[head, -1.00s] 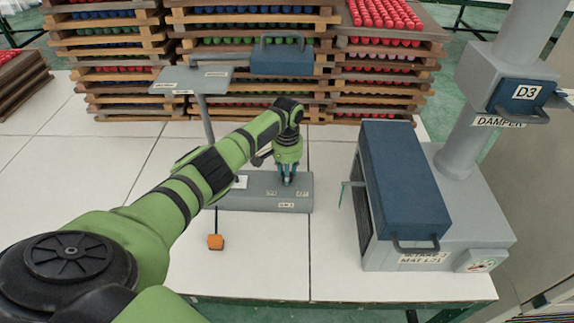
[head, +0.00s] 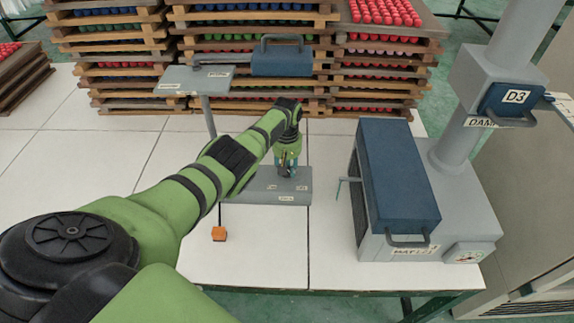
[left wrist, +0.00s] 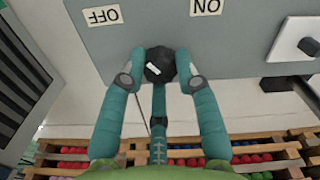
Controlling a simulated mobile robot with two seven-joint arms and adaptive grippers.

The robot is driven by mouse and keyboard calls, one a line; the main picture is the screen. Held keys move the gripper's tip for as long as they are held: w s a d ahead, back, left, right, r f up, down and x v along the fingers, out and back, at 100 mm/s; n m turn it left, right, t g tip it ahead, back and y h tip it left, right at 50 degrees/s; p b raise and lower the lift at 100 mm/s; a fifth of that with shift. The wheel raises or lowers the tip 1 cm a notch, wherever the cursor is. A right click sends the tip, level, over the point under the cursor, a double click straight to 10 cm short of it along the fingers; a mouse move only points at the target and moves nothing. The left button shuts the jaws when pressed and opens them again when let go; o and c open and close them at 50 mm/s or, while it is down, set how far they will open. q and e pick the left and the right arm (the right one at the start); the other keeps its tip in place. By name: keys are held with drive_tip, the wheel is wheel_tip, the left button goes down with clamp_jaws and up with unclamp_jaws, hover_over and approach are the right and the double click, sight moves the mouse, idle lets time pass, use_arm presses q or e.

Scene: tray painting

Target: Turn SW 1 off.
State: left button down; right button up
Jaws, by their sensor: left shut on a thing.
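The grey switch box (head: 262,197) lies on the white table in the head view, with small labels that are too small to read for sure. In the left wrist view its grey face (left wrist: 155,25) carries an OFF label (left wrist: 102,15) at left and an ON label (left wrist: 207,7) at right, both upside down. A dark faceted switch knob (left wrist: 160,57) sits across from the gap between them. My left gripper (left wrist: 160,68) has its teal fingertips closed on both sides of the knob. In the head view the left gripper (head: 287,165) is over the box. My right gripper is not in view.
A blue-lidded grey machine (head: 398,180) stands to the right, with a D3 damper (head: 508,100) on its pipe. A post with a grey plate (head: 190,80) and blue handled box (head: 281,60) rises behind. Stacked trays (head: 110,55) fill the back.

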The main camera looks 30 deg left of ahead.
use_arm(q)
drive_tip(key=shift+n, duration=0.6)
drive_tip(key=c, duration=0.9)
unclamp_jaws()
wheel_tip(320, 180, up, 12)
idle(0.4)
